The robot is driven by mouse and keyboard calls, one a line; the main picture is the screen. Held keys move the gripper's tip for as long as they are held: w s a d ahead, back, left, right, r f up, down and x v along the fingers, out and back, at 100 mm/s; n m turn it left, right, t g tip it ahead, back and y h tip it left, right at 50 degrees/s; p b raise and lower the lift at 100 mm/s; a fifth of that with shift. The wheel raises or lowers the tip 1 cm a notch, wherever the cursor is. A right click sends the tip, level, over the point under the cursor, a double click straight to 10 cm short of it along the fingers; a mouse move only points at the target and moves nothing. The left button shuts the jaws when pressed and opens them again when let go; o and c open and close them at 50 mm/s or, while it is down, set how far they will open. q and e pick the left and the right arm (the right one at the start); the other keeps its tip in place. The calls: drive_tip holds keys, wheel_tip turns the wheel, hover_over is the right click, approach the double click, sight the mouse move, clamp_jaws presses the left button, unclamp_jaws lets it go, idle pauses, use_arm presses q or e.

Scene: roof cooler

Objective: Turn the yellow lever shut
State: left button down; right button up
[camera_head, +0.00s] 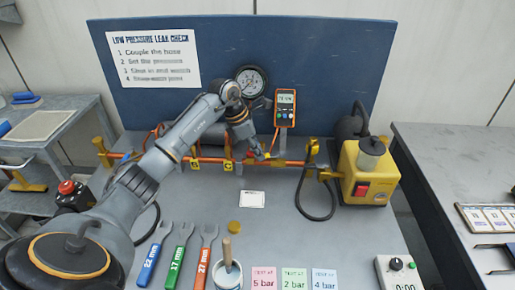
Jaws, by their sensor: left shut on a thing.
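An orange-red pipe (209,160) runs across the back of the grey workbench, with yellow fittings along it. My left arm reaches in from the lower left. Its gripper (265,156) is at the pipe, right of the two yellow tags, and is shut on a small yellow part that looks like the yellow lever (268,155). The fingers hide most of the lever, so I cannot tell its exact angle. My right gripper is not in view.
A round gauge (250,81) and an orange handheld meter (285,108) are behind the pipe. A yellow pump (355,170) with a black hose stands at right. Wrenches (180,255), a cup (228,272) and coloured cards (294,279) lie in front.

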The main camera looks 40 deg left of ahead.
use_arm(q)
drive_tip(key=d+n+t+y+b, duration=0.1)
drive_tip(key=d+n+y, duration=0.4)
drive_tip(key=n, duration=1)
drive_tip(key=shift+s+d+y, duration=0.3)
drive_tip(key=shift+s+d, duration=0.15)
drive_tip(key=shift+d, duration=1.15)
drive_tip(key=shift+n, duration=0.3)
drive_tip(key=c, duration=1.3)
unclamp_jaws()
drive_tip(key=v, duration=1.2)
drive_tip(key=shift+w, duration=0.1)
drive_tip(key=shift+r, duration=0.15)
